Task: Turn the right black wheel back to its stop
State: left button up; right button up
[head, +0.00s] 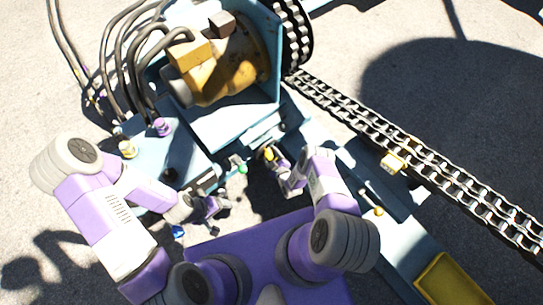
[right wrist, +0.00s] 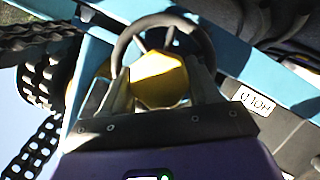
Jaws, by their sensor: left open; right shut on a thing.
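My right gripper (right wrist: 163,72) has a finger on each side of the yellow part, reaching the wheel's rim, and is shut on the wheel. In the head view my right gripper (head: 279,166) is at the machine's near side, and it and the arm largely hide the wheel. My left gripper (head: 222,207) is open and apart from the wheel, left of my right gripper. The wheel's turn angle cannot be told.
A yellow motor (head: 225,70) sits in the blue frame with black hoses (head: 125,45) at its left. A double chain (head: 400,150) runs to the lower right. A small green knob (head: 243,170) is between my grippers. A label reading HOLD (right wrist: 252,100) is right of the wheel.

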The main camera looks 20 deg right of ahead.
jog(key=o, duration=1.4)
jog(key=shift+s, duration=0.1)
jog(key=p+v, duration=0.3)
jog(key=v, duration=0.4)
jog(key=shift+r, duration=0.1)
jog(key=shift+s, duration=0.25)
jog(key=shift+o, duration=0.2)
jog(key=shift+w, duration=0.1)
